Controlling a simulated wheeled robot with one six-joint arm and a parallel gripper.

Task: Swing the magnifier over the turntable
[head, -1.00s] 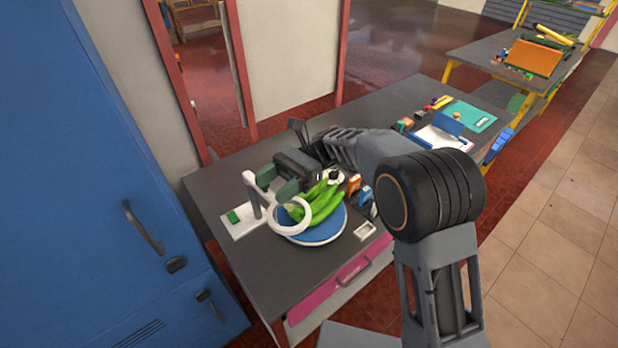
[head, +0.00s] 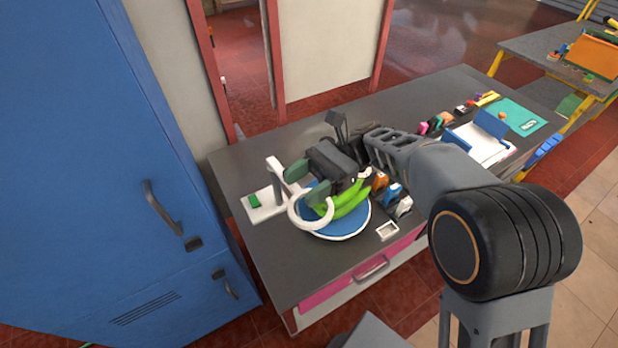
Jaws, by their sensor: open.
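The magnifier's white ring (head: 310,212) overlaps the left part of the turntable (head: 347,226), a blue disc with a white rim. Its white post (head: 275,177) stands on a white base (head: 264,205) with a green block. Green curved pods (head: 350,198) lie on the turntable, partly hidden. My gripper (head: 308,182) is open, with its two green pads just behind and above the ring, close to the magnifier's arm. Whether a pad touches the arm I cannot tell. The dark gripper body hides the rear of the turntable.
Small orange, blue and white items (head: 393,198) and a square white frame (head: 387,231) lie right of the turntable. A clipboard (head: 480,143) and teal mat (head: 517,116) are further right. A blue cabinet (head: 100,180) stands left of the grey table.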

